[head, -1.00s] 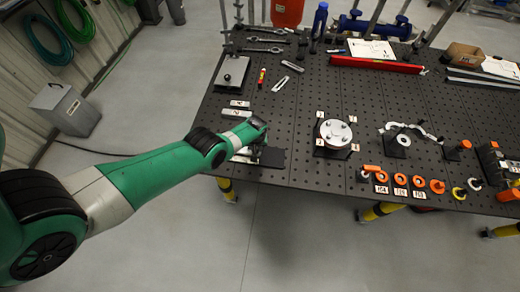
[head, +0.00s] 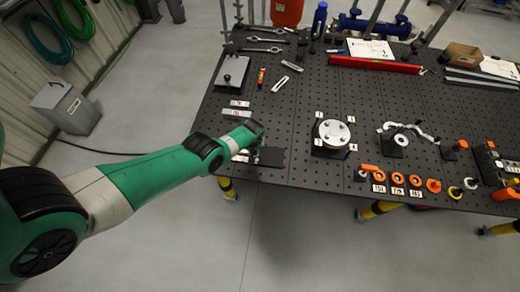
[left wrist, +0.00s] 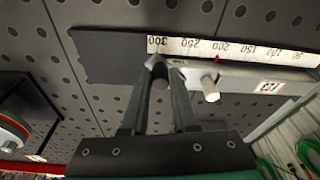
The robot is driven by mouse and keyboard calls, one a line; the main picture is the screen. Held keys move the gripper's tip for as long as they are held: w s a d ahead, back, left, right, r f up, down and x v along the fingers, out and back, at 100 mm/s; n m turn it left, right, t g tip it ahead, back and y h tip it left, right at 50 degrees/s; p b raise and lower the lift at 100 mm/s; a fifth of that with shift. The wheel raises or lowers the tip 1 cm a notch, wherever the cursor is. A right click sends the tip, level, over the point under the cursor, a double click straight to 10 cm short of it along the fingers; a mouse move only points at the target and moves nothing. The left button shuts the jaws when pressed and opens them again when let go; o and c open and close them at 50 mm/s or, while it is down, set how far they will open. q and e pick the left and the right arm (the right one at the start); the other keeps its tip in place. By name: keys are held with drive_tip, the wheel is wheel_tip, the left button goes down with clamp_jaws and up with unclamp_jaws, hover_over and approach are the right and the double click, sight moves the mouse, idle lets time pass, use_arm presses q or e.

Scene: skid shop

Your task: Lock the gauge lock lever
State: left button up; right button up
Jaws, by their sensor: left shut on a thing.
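The gauge (left wrist: 240,77) is a pale metal bar with a printed scale strip (left wrist: 205,47), fixed beside a dark plate (left wrist: 110,58) on the perforated bench. My left gripper (left wrist: 160,70) is at the gauge's end near the 300 mark, its fingers closed on a small grey piece, which looks like the lock lever (left wrist: 157,61). The fingertips hide most of it, so its angle is unclear. A short pale peg (left wrist: 210,88) sticks out beside the fingers, apart from them. In the head view my left wrist (head: 250,130) covers much of the gauge. My right gripper is out of view.
A round flange (head: 333,132) on a dark base stands right of the gauge. Labelled metal blocks (head: 238,108) lie behind it. Orange rings (head: 397,178) lie along the front edge. The bench between gauge and flange is clear.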

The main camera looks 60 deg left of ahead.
use_arm(q)
drive_tip(key=shift+s, duration=0.25)
drive_tip(key=shift+s+a+r+p, duration=0.1)
drive_tip(key=shift+s+p, duration=0.2)
drive_tip(key=shift+p, duration=0.05)
drive_tip(key=shift+s, duration=0.2)
drive_tip(key=shift+s+p, duration=0.15)
drive_tip(key=shift+p, duration=0.15)
drive_tip(key=shift+s+a, duration=0.1)
drive_tip(key=shift+s, duration=0.05)
